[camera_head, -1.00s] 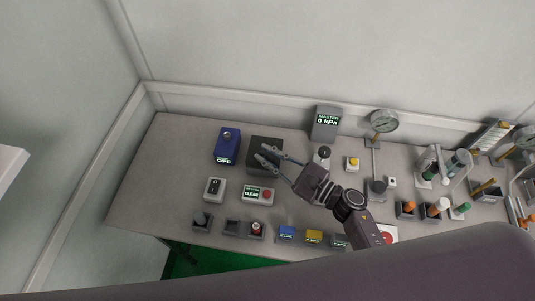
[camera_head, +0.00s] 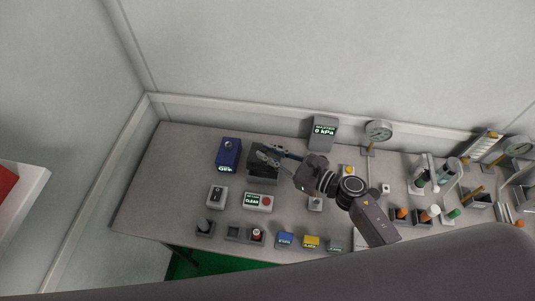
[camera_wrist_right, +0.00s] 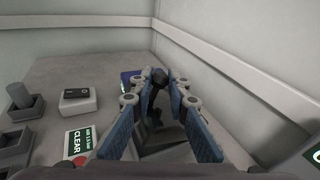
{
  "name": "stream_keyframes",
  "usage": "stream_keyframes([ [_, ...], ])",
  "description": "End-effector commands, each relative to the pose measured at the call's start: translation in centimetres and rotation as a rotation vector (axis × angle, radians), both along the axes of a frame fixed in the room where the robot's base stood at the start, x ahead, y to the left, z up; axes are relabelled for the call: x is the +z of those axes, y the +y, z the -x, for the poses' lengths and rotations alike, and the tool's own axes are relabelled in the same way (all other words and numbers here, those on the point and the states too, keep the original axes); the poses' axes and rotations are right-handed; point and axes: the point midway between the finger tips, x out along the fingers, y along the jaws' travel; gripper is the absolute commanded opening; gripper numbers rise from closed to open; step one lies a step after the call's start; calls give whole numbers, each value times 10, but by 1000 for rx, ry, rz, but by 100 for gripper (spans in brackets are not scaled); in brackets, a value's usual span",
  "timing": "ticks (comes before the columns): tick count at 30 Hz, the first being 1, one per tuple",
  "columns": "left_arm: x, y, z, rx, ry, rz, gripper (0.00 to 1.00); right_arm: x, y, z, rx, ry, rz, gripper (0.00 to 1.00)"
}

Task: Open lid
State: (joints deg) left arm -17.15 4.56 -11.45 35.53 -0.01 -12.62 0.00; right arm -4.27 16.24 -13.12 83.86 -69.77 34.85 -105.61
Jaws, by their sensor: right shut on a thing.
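A dark grey box (camera_head: 262,175) stands near the back left of the table, and its dark lid (camera_head: 254,152) shows partly behind my fingers. My right gripper (camera_head: 268,155) reaches in from the right and is shut on the lid. In the right wrist view the two blue-padded fingers (camera_wrist_right: 158,88) stand on either side of a dark part of the lid (camera_wrist_right: 155,112), with the grey box below. The fingers hide much of the lid, so its exact tilt is hard to tell. My left gripper is not in view.
A blue device (camera_head: 229,153) stands close left of the box. A switch (camera_head: 217,196) and a CLEAR display box (camera_head: 260,201) are in front. A kPa display (camera_head: 323,132) and a gauge (camera_head: 378,131) stand behind to the right. The table's left end is bare.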

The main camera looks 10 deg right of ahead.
Motion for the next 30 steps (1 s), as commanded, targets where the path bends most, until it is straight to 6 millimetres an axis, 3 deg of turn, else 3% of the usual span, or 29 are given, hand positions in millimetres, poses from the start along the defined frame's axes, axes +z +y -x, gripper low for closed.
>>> stream_keyframes([
  [2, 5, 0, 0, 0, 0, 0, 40, 7, -3, -6, 4, 45, -10, 0],
  [15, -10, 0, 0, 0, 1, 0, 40, 17, -9, -28, -3, 35, -15, 0],
  [30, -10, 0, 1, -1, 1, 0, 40, 19, -11, -32, -6, 35, -15, 0],
])
